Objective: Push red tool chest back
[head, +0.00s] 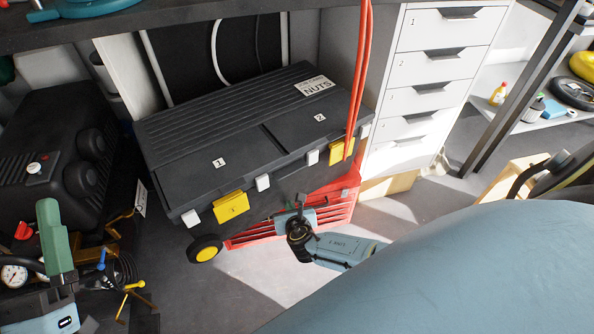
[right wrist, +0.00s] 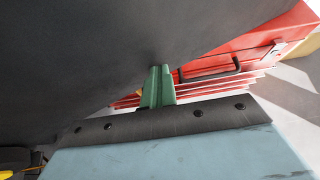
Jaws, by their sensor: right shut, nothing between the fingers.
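The red tool chest (head: 345,190) sits low on the floor, mostly hidden beneath a large black toolbox (head: 240,140). In the right wrist view the red chest (right wrist: 285,42) shows its ribbed drawer fronts and a black handle (right wrist: 210,72). My right gripper (head: 300,199) is at the chest's front, below the toolbox edge. Its green fingers (right wrist: 160,72) are shut and empty in the right wrist view; whether they touch the chest I cannot tell. My left gripper (head: 48,205), with green fingers, is at the lower left, away from the chest; its opening is unclear.
A black compressor (head: 60,150) stands left of the toolbox. A white drawer cabinet (head: 430,80) stands to the right, and red cables (head: 363,60) hang in front of the toolbox's right end. A yellow-hubbed wheel (head: 206,253) is at the lower left. Floor in front is partly clear.

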